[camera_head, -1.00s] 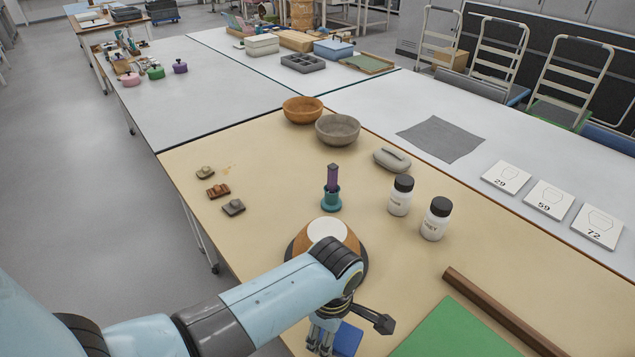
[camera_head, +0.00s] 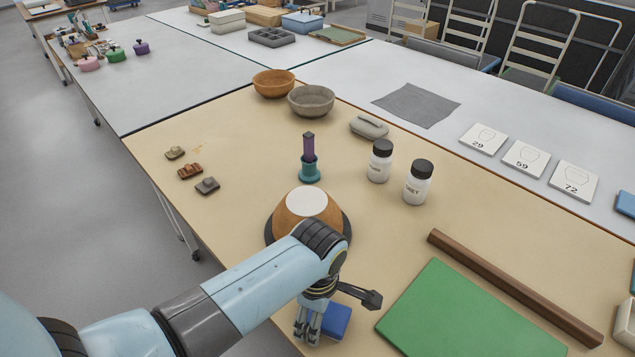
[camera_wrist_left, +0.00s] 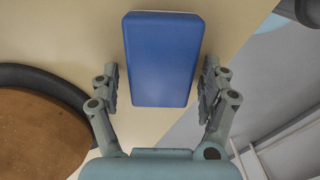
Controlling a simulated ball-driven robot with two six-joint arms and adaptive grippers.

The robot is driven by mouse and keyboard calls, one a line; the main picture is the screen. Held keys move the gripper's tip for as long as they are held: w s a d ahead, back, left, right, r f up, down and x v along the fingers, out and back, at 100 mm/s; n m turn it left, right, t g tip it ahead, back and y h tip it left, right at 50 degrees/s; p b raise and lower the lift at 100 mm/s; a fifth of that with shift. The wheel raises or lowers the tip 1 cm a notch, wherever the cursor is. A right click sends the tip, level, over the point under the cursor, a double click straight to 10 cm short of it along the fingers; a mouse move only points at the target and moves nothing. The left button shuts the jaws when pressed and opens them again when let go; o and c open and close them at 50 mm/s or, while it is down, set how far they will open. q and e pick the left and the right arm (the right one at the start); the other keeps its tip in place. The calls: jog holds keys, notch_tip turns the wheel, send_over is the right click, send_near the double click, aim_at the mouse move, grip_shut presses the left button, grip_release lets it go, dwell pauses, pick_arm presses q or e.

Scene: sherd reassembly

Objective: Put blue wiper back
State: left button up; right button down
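A blue block (camera_head: 337,320), which I take to be the blue wiper, lies on the beige table just beside my left gripper (camera_head: 308,330). In the left wrist view the blue block (camera_wrist_left: 162,60) is a rounded rectangle lying ahead of the left gripper (camera_wrist_left: 162,90), its lower end between the fingers. The fingers are spread wide, with a gap on both sides of the block. Nothing is held. The left forearm hides part of the table in the head view. My right gripper is not in view.
An orange-brown bowl-like vessel (camera_head: 290,215) on a dark ring stands close to the left gripper. A green mat (camera_head: 465,315) and brown bar (camera_head: 510,285) lie to the right. White bottles (camera_head: 417,187) and a teal stand (camera_head: 310,173) with a purple item stand behind.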

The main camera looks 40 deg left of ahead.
pick_arm(q)
jog(key=shift+r, duration=0.3)
notch_tip(320, 180, up, 12)
jog(key=p, duration=0.1)
jog(key=shift+f+p, duration=0.15)
jog(key=shift+p, duration=0.15)
dwell(0.4)
